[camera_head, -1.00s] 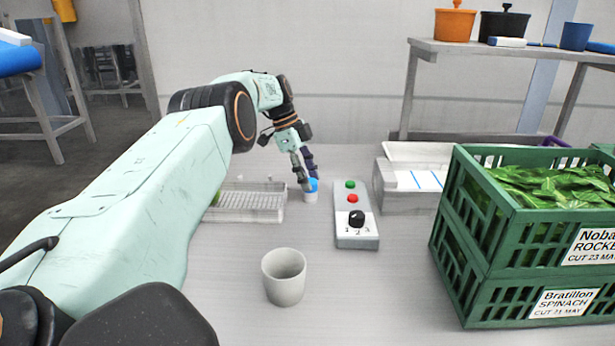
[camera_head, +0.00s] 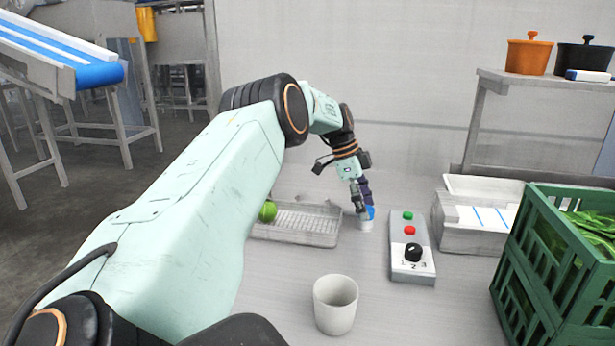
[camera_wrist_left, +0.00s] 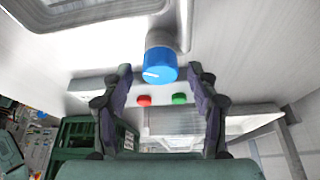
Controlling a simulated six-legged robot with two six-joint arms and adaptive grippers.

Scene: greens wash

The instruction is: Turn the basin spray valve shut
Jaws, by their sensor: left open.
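The spray valve has a blue knob (camera_wrist_left: 160,66) with a white mark line on a pale grey round base. In the head view the blue knob (camera_head: 371,212) is partly hidden behind my left gripper's fingers. My left gripper (camera_head: 363,208) points down at the valve from above. In the wrist view its two fingers (camera_wrist_left: 160,80) are spread apart, with the knob between and beyond the fingertips. Neither finger clearly touches the knob. My right gripper is not in view.
A control box (camera_head: 411,250) with green and red buttons and a black dial stands right of the valve. A wire-rack tray (camera_head: 310,238) with a green item (camera_head: 268,211) lies left. A grey cup (camera_head: 335,305) stands in front. A green crate (camera_head: 540,290) stands far right.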

